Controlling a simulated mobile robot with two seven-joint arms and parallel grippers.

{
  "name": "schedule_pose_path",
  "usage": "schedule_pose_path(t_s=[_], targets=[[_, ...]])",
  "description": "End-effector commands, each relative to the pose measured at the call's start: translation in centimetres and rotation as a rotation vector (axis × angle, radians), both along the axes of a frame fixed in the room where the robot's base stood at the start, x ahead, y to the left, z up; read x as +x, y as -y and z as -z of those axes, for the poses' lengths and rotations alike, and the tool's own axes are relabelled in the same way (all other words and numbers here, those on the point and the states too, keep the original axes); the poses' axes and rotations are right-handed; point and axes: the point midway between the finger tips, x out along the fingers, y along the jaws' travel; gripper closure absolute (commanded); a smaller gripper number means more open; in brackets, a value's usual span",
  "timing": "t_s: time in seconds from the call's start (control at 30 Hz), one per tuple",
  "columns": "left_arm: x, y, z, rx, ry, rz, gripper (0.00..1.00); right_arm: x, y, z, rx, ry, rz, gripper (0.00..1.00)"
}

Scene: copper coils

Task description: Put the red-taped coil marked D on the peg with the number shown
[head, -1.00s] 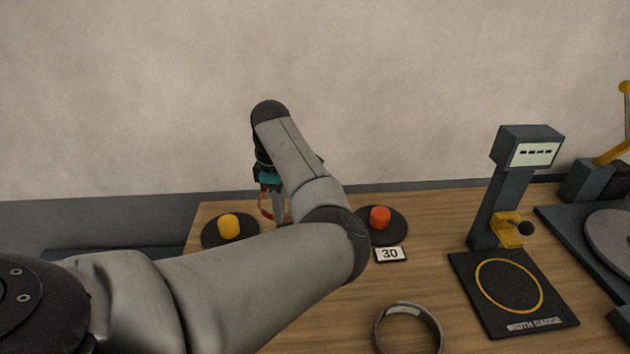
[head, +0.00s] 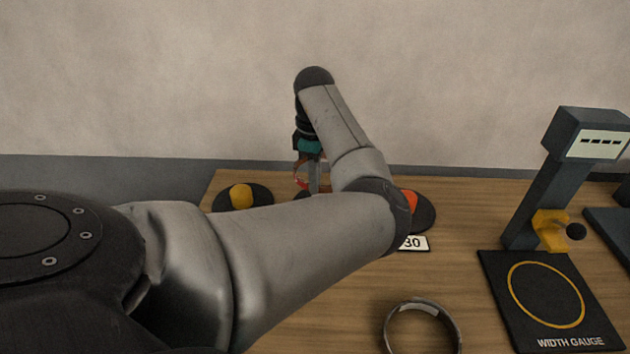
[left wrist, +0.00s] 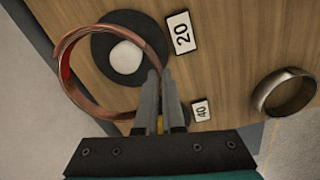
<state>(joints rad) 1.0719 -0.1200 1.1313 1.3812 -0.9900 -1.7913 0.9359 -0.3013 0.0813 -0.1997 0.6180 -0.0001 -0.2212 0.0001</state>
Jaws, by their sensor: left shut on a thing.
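My left gripper (head: 313,180) is shut on a copper coil (head: 299,176), held by its rim at the back of the table. In the left wrist view the fingers (left wrist: 160,112) grip the near right side of the coil (left wrist: 66,88); red tape shows on its inner left side. Beneath it is a white-topped peg (left wrist: 126,57) on a round black base, beside a "20" card (left wrist: 181,33). The peg top appears within the coil's outline; I cannot tell whether the coil is around it or above it. No letter D is readable.
A "40" card (left wrist: 200,110) shows too. A grey ring (head: 393,322) lies in front; the width gauge (head: 528,207) reads dashes.

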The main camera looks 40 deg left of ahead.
Motion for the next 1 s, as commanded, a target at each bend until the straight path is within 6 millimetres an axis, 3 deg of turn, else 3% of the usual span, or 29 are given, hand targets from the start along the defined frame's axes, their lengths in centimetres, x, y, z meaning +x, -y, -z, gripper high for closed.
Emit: schedule_pose_path(t_s=[0.2, 0.8, 1.0], targets=[[0.1, 0.0, 2.0, 0.002, 0.002, 0.0, 1.0, 0.8, -0.1, 2.6, 0.002, 0.015, 0.001, 0.5], [0.0, 0.0, 7.6, 0.001, 0.0, 0.0, 1.0, 1.4, 1.1, 3.1, -0.012, 0.025, 0.003, 0.5], [0.0, -0.1, 8.4, 0.002, 0.001, -0.001, 1.0, 2.0, 1.5, 3.2, -0.017, 0.036, 0.005, 0.5]])
